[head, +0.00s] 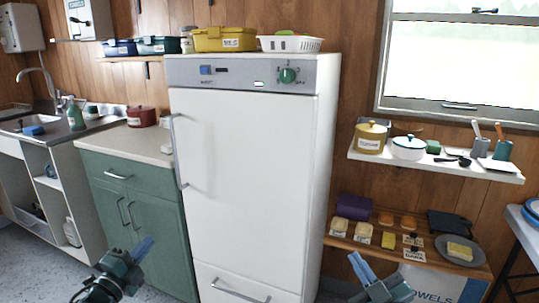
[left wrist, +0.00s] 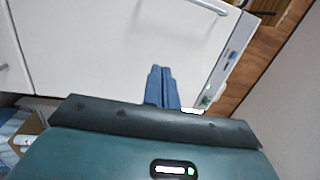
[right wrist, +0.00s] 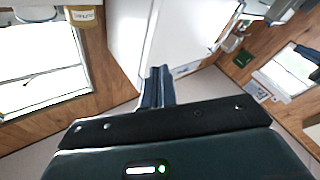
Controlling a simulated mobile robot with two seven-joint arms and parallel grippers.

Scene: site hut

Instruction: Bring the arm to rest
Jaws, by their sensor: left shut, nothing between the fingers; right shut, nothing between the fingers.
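My left gripper (head: 143,248) is low at the left of the head view, in front of the green cabinet (head: 125,212). Its blue fingers are shut with nothing between them, as the left wrist view (left wrist: 161,86) also shows. My right gripper (head: 357,262) is low at the right of the head view, in front of the wall below the shelves. Its fingers are shut and empty, as the right wrist view (right wrist: 157,86) also shows. Both grippers appear apart from any object.
A tall white fridge (head: 245,180) with a closed door stands between the grippers. A sink counter (head: 150,146) is at left. An upper shelf (head: 440,168) with pots and a lower shelf (head: 410,252) with food items are at right.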

